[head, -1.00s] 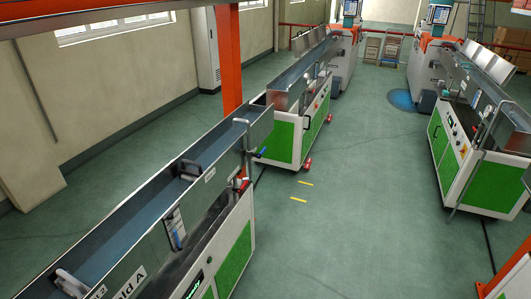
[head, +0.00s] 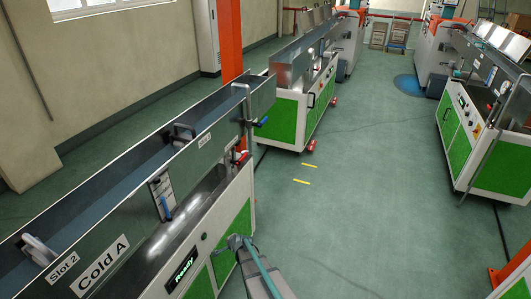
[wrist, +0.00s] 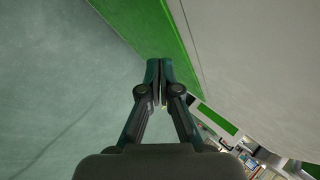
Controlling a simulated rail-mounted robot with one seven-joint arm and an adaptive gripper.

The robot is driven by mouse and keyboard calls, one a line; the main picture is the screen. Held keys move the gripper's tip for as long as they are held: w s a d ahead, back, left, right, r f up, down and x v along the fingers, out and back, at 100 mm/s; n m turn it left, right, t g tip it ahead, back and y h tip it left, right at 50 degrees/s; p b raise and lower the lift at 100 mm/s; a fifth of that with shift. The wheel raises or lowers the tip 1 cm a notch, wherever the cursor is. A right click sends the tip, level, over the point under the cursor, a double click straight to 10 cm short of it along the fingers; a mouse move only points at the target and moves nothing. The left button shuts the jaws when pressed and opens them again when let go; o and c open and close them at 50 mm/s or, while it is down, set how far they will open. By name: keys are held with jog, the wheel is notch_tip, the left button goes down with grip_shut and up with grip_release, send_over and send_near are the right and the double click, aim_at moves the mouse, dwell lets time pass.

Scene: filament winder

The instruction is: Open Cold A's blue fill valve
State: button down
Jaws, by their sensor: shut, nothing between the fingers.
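The long metal trough labelled Cold A (head: 102,266) runs along the left of the head view. At its far end a grey pipe (head: 248,110) bends over the rim and carries a blue handle (head: 262,122). I take this for the fill valve; its exact setting is too small to tell. A red handle (head: 242,157) sits lower, near the same end. My gripper (head: 238,242) is low in front of the cabinet, well apart from the blue handle. In the wrist view my gripper (wrist: 157,68) is shut and empty, with the fingertips together.
A gauge panel with a blue part (head: 165,207) is on the trough's front. The display reads Ready (head: 183,268). An orange post (head: 229,45) stands behind the trough. The green floor (head: 350,220) to the right is clear. Another machine line (head: 485,140) stands at the right.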

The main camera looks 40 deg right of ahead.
jog(key=w+d+r+m+t+h+b, duration=0.25)
jog(key=w+d+r+m+b, duration=0.2)
jog(key=d, duration=0.45)
jog(key=w+d+r+m+t+h+b, duration=0.1)
jog(key=w+d+r+m+h+b, duration=0.25)
jog(key=w+d+m, duration=0.35)
jog(key=w+d+r+m+t+h+b, duration=0.2)
jog(key=w+d+r+m+h+b, duration=0.15)
jog(key=d, duration=0.65)
notch_tip(320, 180, up, 15)
jog(key=w+d+m+h+b, duration=0.2)
jog(key=m+h+b, duration=1)
jog(key=m, duration=0.3)
jog(key=shift+w+d+h, duration=0.2)
jog(key=shift+w+h, duration=0.15)
jog(key=shift+h, duration=0.2)
jog(key=shift+d, duration=0.1)
jog(key=s+a+r+x, duration=0.1)
jog(key=r+x, duration=0.1)
jog(key=x, duration=1)
jog(key=shift+r+b, duration=0.2)
jog(key=shift+b, duration=0.2)
